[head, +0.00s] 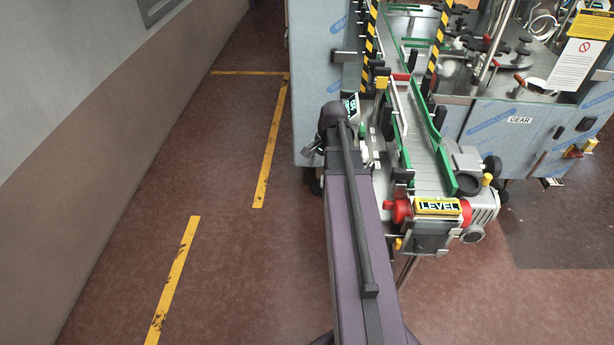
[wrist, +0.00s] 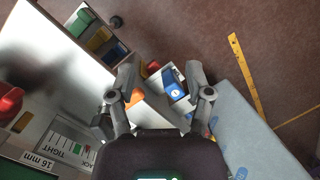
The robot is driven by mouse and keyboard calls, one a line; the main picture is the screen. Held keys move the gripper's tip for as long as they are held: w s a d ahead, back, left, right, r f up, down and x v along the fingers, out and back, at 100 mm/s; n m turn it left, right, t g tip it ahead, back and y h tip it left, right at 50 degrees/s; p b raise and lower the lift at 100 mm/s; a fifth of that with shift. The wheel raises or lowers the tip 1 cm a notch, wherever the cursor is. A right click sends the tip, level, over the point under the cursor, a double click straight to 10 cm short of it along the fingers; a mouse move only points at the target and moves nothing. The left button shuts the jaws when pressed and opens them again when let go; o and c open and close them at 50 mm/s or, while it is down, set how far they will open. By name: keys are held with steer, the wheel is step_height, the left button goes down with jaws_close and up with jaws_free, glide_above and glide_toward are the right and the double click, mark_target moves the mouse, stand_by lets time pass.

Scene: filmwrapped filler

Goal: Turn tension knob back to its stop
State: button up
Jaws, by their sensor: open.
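In the wrist view my gripper (wrist: 161,72) is open, its two fingers apart with nothing clamped between them. A scale plate marked TIGHT, with part of a second word (wrist: 68,147), lies at the lower left. A dark rounded part (wrist: 101,121) beside the plate is partly hidden by the left finger. I cannot tell whether it is the tension knob. An orange part (wrist: 137,97) shows just right of the left finger, and a blue part with a white mark (wrist: 173,88) lies between the fingers. In the head view my arm hides the fingers.
The conveyor (head: 424,150) with green guide rails stands right of my arm; a red roller end (head: 398,210) and a LEVEL label (head: 437,206) are at its near end. The filmwrapped cabinet (head: 309,80) is behind. The floor left of my arm is clear, with yellow lines (head: 270,150).

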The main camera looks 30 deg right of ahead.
steer(key=shift+n, duration=0.6)
steer(key=shift+a+f+b, duration=0.15)
steer(key=shift+a+f, duration=0.1)
steer(key=shift+a, duration=0.45)
steer(key=shift+a+f+b, duration=0.15)
steer(key=shift+a+f, duration=0.05)
steer(key=shift+a, duration=0.5)
steer(key=shift+a+f+b, duration=0.15)
steer(key=shift+a+f, duration=0.1)
steer(key=shift+a, duration=0.45)
